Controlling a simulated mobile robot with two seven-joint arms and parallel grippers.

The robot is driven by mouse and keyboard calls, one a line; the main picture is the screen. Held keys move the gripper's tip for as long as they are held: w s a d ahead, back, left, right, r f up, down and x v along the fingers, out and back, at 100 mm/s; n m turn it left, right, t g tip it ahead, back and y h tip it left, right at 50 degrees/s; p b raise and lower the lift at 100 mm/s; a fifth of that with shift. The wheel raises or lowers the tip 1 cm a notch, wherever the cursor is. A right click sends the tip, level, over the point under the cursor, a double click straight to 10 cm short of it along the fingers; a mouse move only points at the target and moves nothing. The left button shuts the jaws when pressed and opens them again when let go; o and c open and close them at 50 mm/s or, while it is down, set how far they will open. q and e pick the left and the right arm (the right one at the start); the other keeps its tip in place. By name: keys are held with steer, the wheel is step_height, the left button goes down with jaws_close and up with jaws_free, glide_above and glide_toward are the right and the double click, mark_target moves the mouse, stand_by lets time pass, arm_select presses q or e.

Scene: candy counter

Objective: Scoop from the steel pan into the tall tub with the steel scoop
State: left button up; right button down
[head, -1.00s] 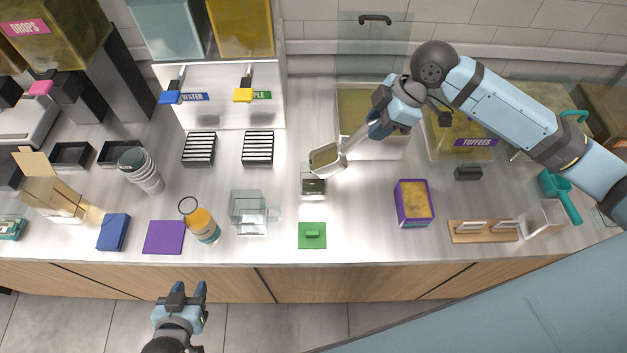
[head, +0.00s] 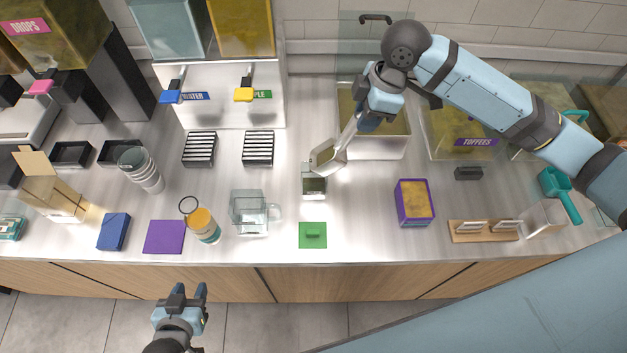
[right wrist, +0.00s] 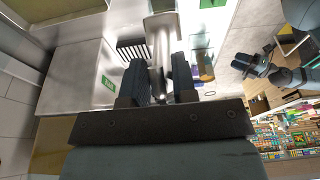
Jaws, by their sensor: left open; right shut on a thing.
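The steel scoop (head: 324,158) is held in my right gripper (head: 367,122), which is shut on its handle. Its bowl is tipped steeply just above the clear tall tub (head: 314,194). The tub stands upright, with something dark greenish visible inside; its mouth is partly covered by the scoop. In the right wrist view the scoop handle (right wrist: 160,45) runs out between the fingers. The steel pan (head: 375,148) stands behind, holding yellowish-olive contents, partly hidden by my right arm. My left gripper (head: 188,292) is open and empty in front of the counter.
A green lid (head: 313,236) lies in front of the tub. A clear jug (head: 249,213) stands to its left, and a purple-sided box (head: 414,203) to its right. A teal scoop (head: 560,192) is at far right. Bare counter lies between tub and purple box.

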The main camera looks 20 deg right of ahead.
steer(key=shift+s+d, duration=0.1)
steer(key=shift+d, duration=0.05)
steer(key=shift+w+a+r+h, duration=0.15)
steer(key=shift+a+r+h, duration=0.15)
steer(key=shift+a, duration=0.15)
steer(key=shift+w+a+r+h, duration=0.1)
steer(key=shift+a+r+h, duration=0.2)
steer(key=shift+a, duration=0.15)
steer(key=shift+f, duration=0.1)
steer(key=shift+d, duration=0.15)
steer(key=shift+w+a+r+g+h, duration=0.15)
steer(key=shift+a+r+h, duration=0.15)
steer(key=shift+a, duration=0.25)
steer(key=shift+w+a+r+g+h, duration=0.1)
steer(key=shift+a+r+h, duration=0.1)
steer(key=shift+a+h, duration=0.3)
steer(key=shift+w+a+r+g+h, duration=0.15)
steer(key=shift+a+r+h, duration=0.15)
steer(key=shift+a, duration=0.25)
steer(key=shift+s+d, duration=0.1)
steer(key=shift+w+a+r+g+h, duration=0.15)
steer(key=shift+a+h, duration=0.25)
steer(key=shift+a, duration=0.2)
steer(key=shift+w+a+r+g+h, duration=0.1)
steer(key=shift+w+a+h, duration=0.1)
steer(key=shift+a+h, duration=0.3)
steer(key=shift+w+a+r+g+h, duration=0.15)
steer(key=shift+a+h, duration=0.15)
steer(key=shift+a, duration=0.35)
